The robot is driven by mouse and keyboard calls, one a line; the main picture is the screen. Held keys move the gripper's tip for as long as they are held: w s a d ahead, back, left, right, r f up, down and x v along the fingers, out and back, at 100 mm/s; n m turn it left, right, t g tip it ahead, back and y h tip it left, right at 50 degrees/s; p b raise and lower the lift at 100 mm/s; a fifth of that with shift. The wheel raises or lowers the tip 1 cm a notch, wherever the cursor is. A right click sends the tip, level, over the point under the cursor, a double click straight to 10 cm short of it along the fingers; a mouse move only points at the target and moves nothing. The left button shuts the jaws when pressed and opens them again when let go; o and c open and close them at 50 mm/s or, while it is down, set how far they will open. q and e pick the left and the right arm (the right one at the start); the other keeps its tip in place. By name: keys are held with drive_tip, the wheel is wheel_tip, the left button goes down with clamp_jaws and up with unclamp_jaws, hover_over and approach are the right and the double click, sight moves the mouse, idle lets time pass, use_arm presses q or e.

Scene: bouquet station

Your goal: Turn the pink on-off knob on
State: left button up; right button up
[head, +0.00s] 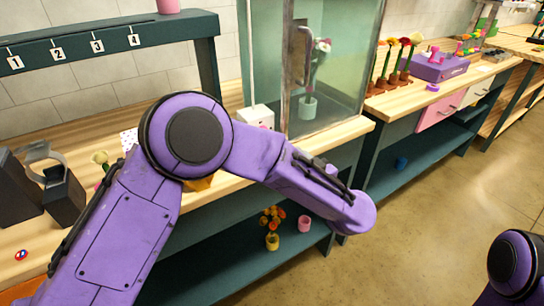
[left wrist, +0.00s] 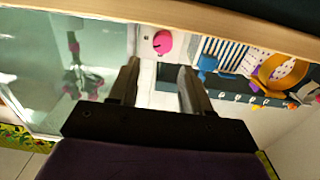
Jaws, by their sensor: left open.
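The pink knob (left wrist: 163,42) shows in the left wrist view as a round pink shape on a pale surface, beside the glass cabinet. My left gripper (left wrist: 158,72) is open, with its two dark fingers apart and nothing between them. The knob appears beyond the fingertips, roughly in line with the gap, and is apart from them. In the head view my left arm reaches across the bench, but its gripper cannot be made out. A white box (head: 255,116) stands by the cabinet there; the knob is not clear on it. My right gripper is out of view.
The glass cabinet (head: 328,70) holds a potted flower and has an upright handle (head: 300,55). Dark holders (head: 60,190) stand on the bench at left. Potted flowers stand on the lower shelf (head: 250,270). A purple box (head: 440,66) is on the far counter.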

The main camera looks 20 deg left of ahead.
use_arm(q)
drive_tip(key=x, duration=0.3)
drive_tip(key=p+x, duration=0.1)
drive_tip(key=x, duration=0.2)
drive_tip(key=r+x, duration=0.1)
drive_tip(key=x, duration=0.3)
drive_tip(key=shift+s+a+p, duration=0.2)
drive_tip(key=shift+a+p, duration=0.1)
drive_tip(key=shift+f, duration=0.1)
